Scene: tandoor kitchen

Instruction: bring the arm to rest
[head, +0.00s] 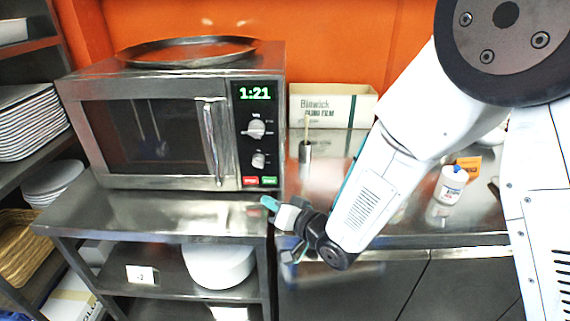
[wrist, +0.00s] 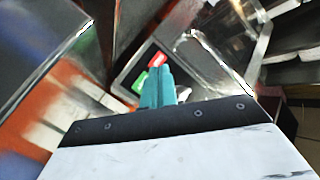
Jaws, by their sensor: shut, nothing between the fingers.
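My gripper (head: 268,203) is in front of the steel counter, just below the lower right corner of the microwave (head: 150,130). Its teal fingertips are together with nothing between them. In the wrist view the shut teal fingers (wrist: 158,88) point toward the microwave's red button (wrist: 157,60) and green button (wrist: 140,82). The gap between fingers and buttons is hard to judge. The microwave door is closed and its display reads 1:21. My arm reaches down and left from the upper right of the head view and hides part of the counter behind it.
A round dark tray (head: 188,51) lies on the microwave. A film carton (head: 333,104) and a dark holder with a stick (head: 305,152) stand to its right. A white bottle (head: 451,185) stands right of my arm. Shelves with stacked plates (head: 30,122) are at left.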

